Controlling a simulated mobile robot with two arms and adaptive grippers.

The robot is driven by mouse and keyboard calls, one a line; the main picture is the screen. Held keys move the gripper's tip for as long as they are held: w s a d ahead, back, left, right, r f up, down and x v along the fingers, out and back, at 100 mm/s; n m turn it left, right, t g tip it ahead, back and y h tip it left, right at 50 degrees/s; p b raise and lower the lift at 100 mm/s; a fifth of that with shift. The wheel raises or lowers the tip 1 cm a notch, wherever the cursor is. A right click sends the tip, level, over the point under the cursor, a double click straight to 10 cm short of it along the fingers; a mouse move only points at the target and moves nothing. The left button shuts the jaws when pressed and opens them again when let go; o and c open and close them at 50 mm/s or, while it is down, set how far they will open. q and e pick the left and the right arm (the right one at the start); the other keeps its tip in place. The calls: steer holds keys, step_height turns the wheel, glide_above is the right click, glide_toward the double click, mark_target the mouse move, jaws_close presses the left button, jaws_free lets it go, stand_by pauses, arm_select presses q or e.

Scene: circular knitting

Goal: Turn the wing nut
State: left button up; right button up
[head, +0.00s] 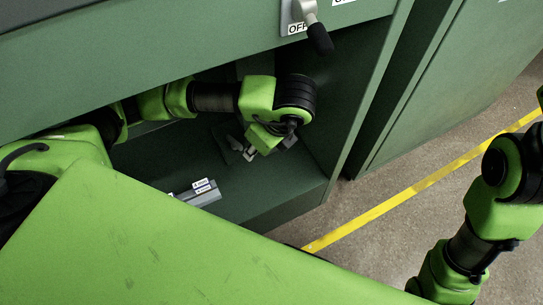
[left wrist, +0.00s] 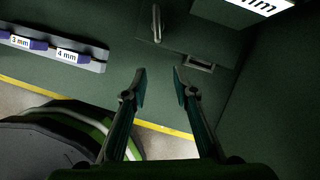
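My left gripper (head: 269,150) is inside the recess of the green machine, its fingers pointing down and inward. In the left wrist view its two fingers (left wrist: 160,82) are spread, with nothing between them. A narrow upright metal piece (left wrist: 157,23), which looks like the wing nut seen edge-on, stands on a green plate beyond the fingertips and apart from them. In the head view I cannot clearly make out the wing nut near the gripper. My right arm shows at the right edge of the head view, but its gripper does not.
A grey rail (head: 204,198) with size labels lies in the recess; in the left wrist view the rail (left wrist: 97,66) reads 3 mm and 4 mm. A black-handled lever (head: 320,39) by an OFF label hangs above. A slotted latch (left wrist: 199,63) sits beside the metal piece.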

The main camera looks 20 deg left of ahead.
arm_select(q)
steer(key=shift+s+d, duration=0.25)
steer(key=shift+d, duration=0.5)
steer(key=shift+s+d, duration=0.3)
steer(key=shift+d, duration=0.4)
steer(key=shift+s+d, duration=0.25)
steer(key=shift+d, duration=0.5)
